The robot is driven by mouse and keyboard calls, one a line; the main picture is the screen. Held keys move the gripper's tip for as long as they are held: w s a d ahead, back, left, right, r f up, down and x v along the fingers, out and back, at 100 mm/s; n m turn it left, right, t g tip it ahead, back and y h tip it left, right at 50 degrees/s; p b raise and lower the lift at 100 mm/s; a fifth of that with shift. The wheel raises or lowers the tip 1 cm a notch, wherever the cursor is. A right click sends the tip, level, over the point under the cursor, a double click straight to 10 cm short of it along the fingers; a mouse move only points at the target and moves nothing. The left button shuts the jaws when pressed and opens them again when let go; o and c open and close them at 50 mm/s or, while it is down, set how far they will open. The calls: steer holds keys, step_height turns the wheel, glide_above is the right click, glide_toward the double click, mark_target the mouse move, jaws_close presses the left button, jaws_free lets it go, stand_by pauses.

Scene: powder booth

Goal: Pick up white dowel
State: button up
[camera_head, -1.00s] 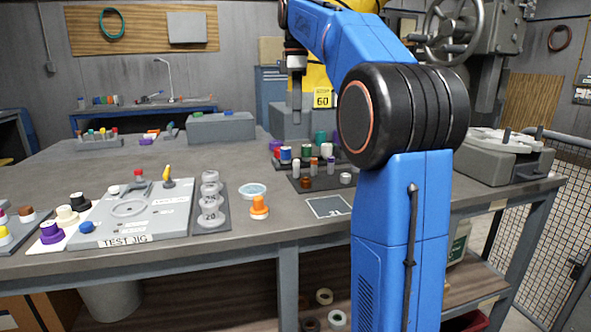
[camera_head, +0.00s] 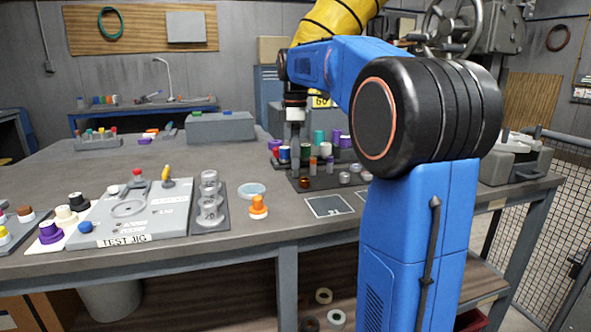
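A slim pale upright peg (camera_head: 330,164) stands on the dark tray (camera_head: 318,184) on the bench, and looks like the white dowel, though it is too small to be sure. My gripper (camera_head: 295,172) points straight down at the left part of this tray, left of the pale peg and an orange-brown peg (camera_head: 313,166). Its fingers are seen edge-on and merge into one grey shape, so I cannot tell whether they are open or shut. Nothing is clearly seen between them.
Coloured caps and cylinders crowd the tray and the rack behind, including a white-topped one (camera_head: 326,148). A brown piece (camera_head: 305,182) lies just below my gripper. A marked plate (camera_head: 329,206), orange piece (camera_head: 258,207) and test jig (camera_head: 128,216) are nearer. My arm covers the right side.

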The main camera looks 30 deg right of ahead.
steer(key=shift+f, duration=0.95)
jaws_close()
steer(key=shift+r, duration=0.1)
